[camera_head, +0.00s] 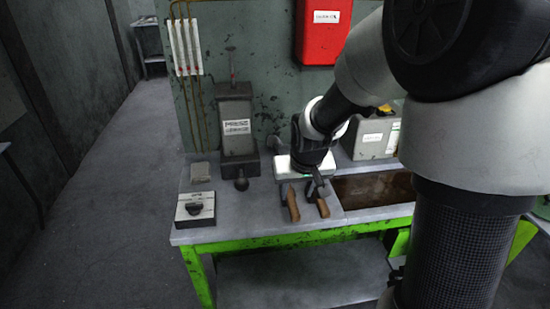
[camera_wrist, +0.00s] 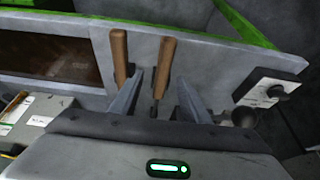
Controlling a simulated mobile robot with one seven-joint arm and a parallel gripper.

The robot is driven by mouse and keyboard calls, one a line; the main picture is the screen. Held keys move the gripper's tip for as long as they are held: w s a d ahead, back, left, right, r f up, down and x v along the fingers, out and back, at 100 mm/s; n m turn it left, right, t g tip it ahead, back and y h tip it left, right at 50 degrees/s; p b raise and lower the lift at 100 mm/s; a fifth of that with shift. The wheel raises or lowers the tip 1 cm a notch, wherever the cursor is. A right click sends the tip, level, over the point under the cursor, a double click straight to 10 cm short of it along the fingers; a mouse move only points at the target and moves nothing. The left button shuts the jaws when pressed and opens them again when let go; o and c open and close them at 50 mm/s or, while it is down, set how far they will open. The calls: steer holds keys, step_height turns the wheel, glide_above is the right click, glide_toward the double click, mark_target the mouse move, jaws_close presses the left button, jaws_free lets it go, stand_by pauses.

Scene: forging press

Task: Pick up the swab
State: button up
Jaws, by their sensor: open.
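Two tools with brown wooden handles lie side by side on the grey bench top; I cannot tell for sure which is the swab. The left tool (camera_head: 292,204) is in the wrist view (camera_wrist: 164,58) too, with a thin dark end running between my fingers. The right tool (camera_head: 322,206) also shows in the wrist view (camera_wrist: 119,52), its far end hidden behind one finger. My gripper (camera_head: 316,182) is open over the tools' far ends; in the wrist view its fingers (camera_wrist: 162,80) point toward the handles. I see no grip on either tool.
A control box with a black knob (camera_head: 195,209) sits at the bench's left front. A grey press unit (camera_head: 237,125) stands behind. A brown recessed tray (camera_head: 372,188) lies right of the tools, with a pale labelled box (camera_head: 370,138) behind. The bench front (camera_head: 260,228) is clear.

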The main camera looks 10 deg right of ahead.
mark_target(291, 199)
steer(key=shift+a+b+x, duration=0.15)
steer(key=shift+b+x, duration=0.15)
steer(key=shift+x, duration=1.05)
steer(key=shift+a+b+x, duration=0.15)
steer(key=shift+b+x, duration=0.1)
steer(key=shift+x, duration=1.1)
steer(key=shift+w+r, duration=0.1)
steer(key=shift+w, duration=0.1)
jaws_close()
